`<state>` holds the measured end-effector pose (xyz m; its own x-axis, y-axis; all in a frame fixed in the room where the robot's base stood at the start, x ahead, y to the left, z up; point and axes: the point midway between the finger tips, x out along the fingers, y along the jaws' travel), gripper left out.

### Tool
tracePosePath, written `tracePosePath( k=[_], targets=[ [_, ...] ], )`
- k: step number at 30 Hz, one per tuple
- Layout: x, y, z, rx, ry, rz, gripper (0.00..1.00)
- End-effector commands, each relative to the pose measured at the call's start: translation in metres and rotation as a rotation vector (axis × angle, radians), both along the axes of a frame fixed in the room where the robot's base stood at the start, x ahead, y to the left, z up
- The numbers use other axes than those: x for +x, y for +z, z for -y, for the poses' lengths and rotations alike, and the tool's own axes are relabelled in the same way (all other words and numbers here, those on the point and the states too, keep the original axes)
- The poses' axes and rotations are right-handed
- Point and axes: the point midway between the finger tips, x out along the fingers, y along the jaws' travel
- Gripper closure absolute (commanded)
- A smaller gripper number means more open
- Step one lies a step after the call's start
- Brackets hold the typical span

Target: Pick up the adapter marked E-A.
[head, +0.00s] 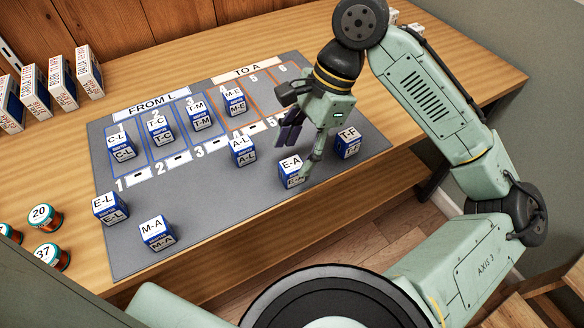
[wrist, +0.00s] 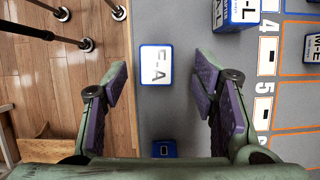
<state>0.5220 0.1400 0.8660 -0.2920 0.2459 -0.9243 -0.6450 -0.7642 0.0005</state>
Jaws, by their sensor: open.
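The adapter marked E-A (head: 290,168) is a small blue and white box on the grey mat (head: 200,225), near its front edge. In the wrist view its white top (wrist: 156,64) lies ahead of and between my fingers, turned sideways. My gripper (head: 305,145) is open and empty, close beside the E-A adapter in the head view, and hides part of its right side. In the wrist view my open gripper (wrist: 165,85) has a purple-padded finger on each side, and neither touches the box.
The A-L adapter (head: 242,149) stands left of E-A, and the T-F adapter (head: 348,142) right of it. Other adapters, M-A (head: 157,232) and E-L (head: 110,207), stand at the front left. Several more stand in the numbered slots. The table edge (wrist: 132,110) is close by.

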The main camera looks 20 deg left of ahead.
Motion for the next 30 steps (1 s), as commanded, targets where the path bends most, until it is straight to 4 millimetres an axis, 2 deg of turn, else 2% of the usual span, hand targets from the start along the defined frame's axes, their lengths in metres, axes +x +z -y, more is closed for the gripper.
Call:
tracePosePath(
  k=[7, 16, 30],
  targets=[
    [-0.013, -0.032, -0.004, 0.001, 0.001, -0.002, 0.47],
    [-0.014, -0.037, -0.006, 0.002, 0.001, 0.0, 0.47],
    [-0.014, -0.037, -0.006, 0.002, 0.001, 0.0, 0.78]
  ],
)
